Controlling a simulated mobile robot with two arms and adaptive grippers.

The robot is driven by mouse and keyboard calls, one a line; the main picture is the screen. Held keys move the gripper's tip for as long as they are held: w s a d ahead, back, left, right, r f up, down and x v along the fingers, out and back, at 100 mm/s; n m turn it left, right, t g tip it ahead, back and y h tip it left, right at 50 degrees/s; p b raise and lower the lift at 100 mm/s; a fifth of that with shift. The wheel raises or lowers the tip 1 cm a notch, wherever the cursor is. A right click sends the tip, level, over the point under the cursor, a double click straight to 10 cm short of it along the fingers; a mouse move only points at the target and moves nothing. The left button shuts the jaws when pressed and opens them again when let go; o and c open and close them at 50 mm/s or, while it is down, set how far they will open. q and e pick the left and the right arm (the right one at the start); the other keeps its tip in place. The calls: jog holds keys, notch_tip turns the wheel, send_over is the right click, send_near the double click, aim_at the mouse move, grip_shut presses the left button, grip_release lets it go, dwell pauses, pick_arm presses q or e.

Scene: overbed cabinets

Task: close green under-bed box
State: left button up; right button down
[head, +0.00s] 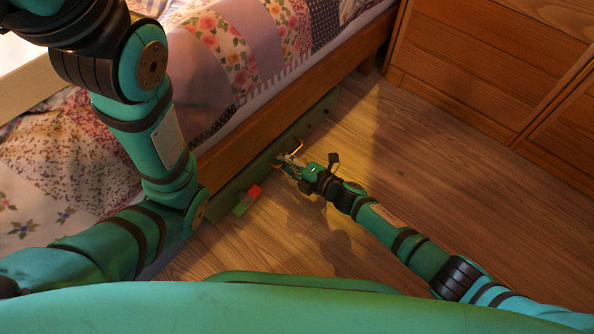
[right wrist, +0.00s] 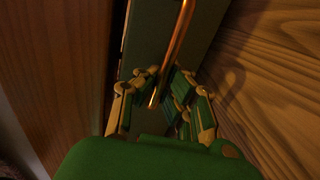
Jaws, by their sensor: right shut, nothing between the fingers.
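The green under-bed box (head: 318,113) shows as a long, narrow green strip beside the bed's wooden side rail. Its brass handle (head: 291,150) sticks out near the middle; the handle (right wrist: 176,45) also shows in the right wrist view. My right gripper (head: 284,160) is at the handle, with its fingertips close to the bar. In the right wrist view the gripper's fingers (right wrist: 155,98) show on both sides of the handle's end. The gripper is shut and holds nothing. A dark gap shows between rail and green panel (right wrist: 145,45). My left gripper is out of view.
A small red and green object (head: 252,192) lies beside the box. The bed (head: 240,60) with a patchwork cover is at the upper left. A wooden drawer cabinet (head: 490,70) stands at the upper right. Bare wood floor (head: 420,165) lies between.

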jog(key=shift+w+a, duration=0.3)
jog(key=shift+a, duration=0.25)
jog(key=c, duration=1.4)
grip_release()
jog(key=shift+d, duration=0.2)
jog(key=v, duration=1.1)
jog(key=shift+s+d, duration=0.25)
